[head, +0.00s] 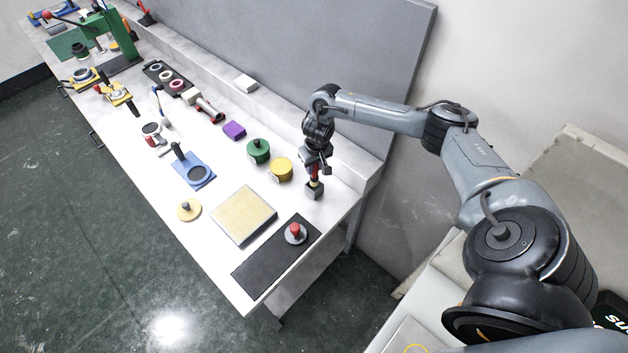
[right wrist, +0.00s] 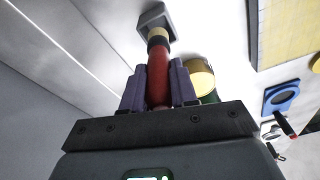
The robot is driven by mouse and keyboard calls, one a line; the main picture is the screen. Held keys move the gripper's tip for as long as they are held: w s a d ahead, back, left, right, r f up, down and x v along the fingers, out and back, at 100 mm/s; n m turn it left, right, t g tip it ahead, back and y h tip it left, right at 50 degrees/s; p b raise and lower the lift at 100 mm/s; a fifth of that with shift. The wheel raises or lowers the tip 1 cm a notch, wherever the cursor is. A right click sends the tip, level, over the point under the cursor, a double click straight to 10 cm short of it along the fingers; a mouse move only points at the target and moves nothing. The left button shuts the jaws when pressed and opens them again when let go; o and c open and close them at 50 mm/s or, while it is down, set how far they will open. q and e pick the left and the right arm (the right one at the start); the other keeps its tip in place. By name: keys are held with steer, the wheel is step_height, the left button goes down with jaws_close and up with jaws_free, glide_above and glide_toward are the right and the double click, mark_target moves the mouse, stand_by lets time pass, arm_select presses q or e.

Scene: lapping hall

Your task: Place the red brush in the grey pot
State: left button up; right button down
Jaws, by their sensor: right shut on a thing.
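The red brush (head: 314,174) is held upright, handle up, by my right gripper (head: 316,163) near the right end of the bench. In the right wrist view the red brush (right wrist: 158,72) sits between the two purple fingers of my right gripper (right wrist: 158,88), with a dark band and a pale part beyond the handle. The small square grey pot (head: 314,191) stands on the bench directly below the brush. In the right wrist view the grey pot (right wrist: 154,19) is at the brush's far end. Whether the tip is inside the pot or just above it is unclear. My left gripper is out of view.
A yellow round tin (head: 281,169) and a green one (head: 258,151) stand left of the pot. A tan plate (head: 243,216) and a black mat (head: 262,264) with a red-knobbed disc (head: 295,234) lie nearer the front. The raised back ledge (head: 372,178) runs behind.

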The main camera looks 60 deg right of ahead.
mark_target(314, 175)
step_height(314, 175, down, 4)
steer(key=shift+f, duration=0.5)
steer(key=c, duration=0.9)
jaws_free()
steer(key=shift+f, duration=0.15)
steer(key=shift+b, duration=0.3)
